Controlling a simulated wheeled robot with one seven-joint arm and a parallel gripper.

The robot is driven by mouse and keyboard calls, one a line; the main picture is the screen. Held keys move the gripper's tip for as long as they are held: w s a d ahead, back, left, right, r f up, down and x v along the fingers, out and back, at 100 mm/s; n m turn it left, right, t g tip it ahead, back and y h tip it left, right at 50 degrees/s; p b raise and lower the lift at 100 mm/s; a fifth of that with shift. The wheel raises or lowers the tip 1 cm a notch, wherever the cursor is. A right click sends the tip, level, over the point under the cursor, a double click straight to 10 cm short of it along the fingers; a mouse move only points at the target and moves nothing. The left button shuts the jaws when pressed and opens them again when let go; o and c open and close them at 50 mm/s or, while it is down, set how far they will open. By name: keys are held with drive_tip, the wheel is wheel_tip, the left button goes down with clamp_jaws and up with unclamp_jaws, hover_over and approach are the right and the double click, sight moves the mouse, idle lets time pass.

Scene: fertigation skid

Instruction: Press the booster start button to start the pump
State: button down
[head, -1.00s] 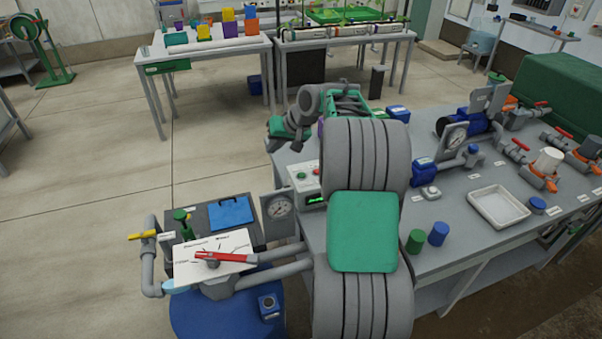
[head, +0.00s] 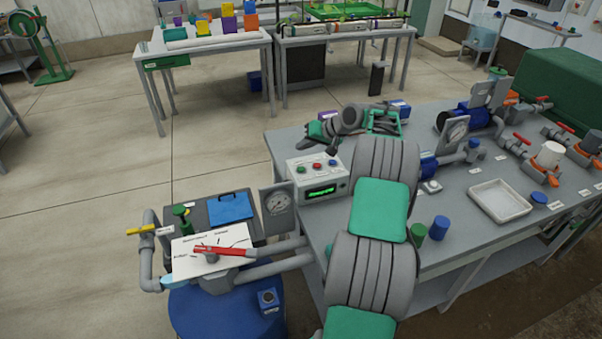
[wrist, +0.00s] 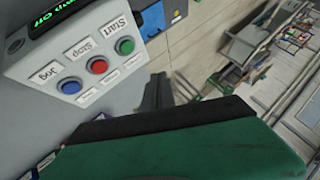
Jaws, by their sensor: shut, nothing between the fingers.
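The start button is green (wrist: 124,45) and labelled Start, on a pale control box (head: 340,181) at the bench's left end. A red stop button (wrist: 97,66) and a blue jog button (wrist: 70,86) sit in line with it. The box display (wrist: 41,18) is partly cut off and reads "Off" at its end. In the head view the start button (head: 300,169) is unobstructed. My gripper (head: 309,140) is shut and empty, beyond the box and apart from the buttons. In the wrist view its dark finger (wrist: 157,92) shows below and right of the start button.
A gauge (head: 278,205) stands left of the box, near a pipe with a red-handled valve (head: 222,251). Blue and green caps (head: 439,228) and a white tray (head: 499,200) are right of my arm.

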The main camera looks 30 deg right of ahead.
sight(304, 170)
wheel_tip(304, 170, down, 6)
drive_tip(key=b, duration=0.3)
drive_tip(key=shift+f, duration=0.15)
idle(1.7)
drive_tip(key=shift+f+b, duration=0.4)
drive_tip(key=shift+f, duration=0.45)
idle(0.6)
drive_tip(key=shift+r, duration=0.1)
drive_tip(key=shift+r+p, duration=0.45)
drive_tip(key=shift+r, duration=0.3)
wheel_tip(304, 170, up, 5)
drive_tip(key=p, duration=0.3)
drive_tip(key=shift+p, duration=0.4)
